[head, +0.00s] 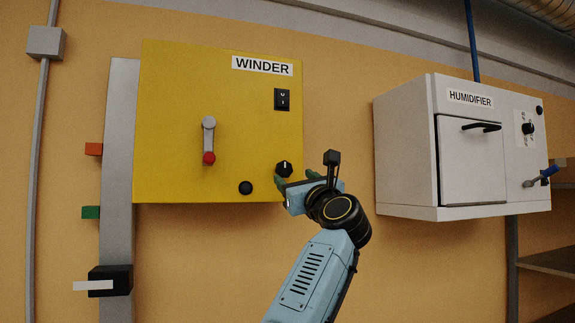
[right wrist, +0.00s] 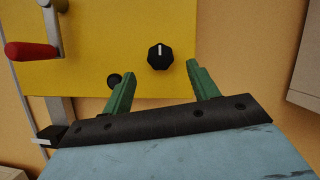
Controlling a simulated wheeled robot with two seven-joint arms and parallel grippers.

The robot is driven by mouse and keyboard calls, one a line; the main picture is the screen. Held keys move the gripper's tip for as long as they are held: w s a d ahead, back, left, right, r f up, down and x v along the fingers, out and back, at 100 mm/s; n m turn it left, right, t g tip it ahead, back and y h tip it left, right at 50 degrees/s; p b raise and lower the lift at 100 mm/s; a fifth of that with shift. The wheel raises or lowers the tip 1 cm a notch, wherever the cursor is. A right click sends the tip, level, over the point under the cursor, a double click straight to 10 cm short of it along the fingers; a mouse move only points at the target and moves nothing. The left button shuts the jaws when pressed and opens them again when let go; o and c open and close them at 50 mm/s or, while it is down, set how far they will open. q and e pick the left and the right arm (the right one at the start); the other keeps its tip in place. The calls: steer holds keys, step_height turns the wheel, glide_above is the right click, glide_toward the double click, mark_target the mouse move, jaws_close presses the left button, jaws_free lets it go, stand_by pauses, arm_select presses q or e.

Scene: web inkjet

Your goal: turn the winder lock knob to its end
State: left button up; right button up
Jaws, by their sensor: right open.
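The winder is a yellow box (head: 190,110) on the wall, labelled WINDER. Its black knob (head: 284,169) with a white pointer mark sits near the lower right corner. The mark points up. In the right wrist view the knob (right wrist: 160,57) is ahead of the fingertips, between their lines, with a gap on each side. My right gripper (head: 296,179) is open and empty just below the knob; its green fingers also show in the right wrist view (right wrist: 158,76). I see no contact with the knob. My left gripper is not in view.
The winder also carries a red-tipped lever (head: 209,140), a rocker switch (head: 282,99) and a round black part (head: 246,188) left of the knob. A white humidifier box (head: 405,150) juts out at right. The wall between the boxes is bare.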

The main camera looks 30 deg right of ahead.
mark_target(286, 170)
steer(key=shift+p+x, duration=0.85)
steer(key=shift+x, duration=1.95)
steer(key=c, duration=1)
steer(key=shift+n, duration=0.4)
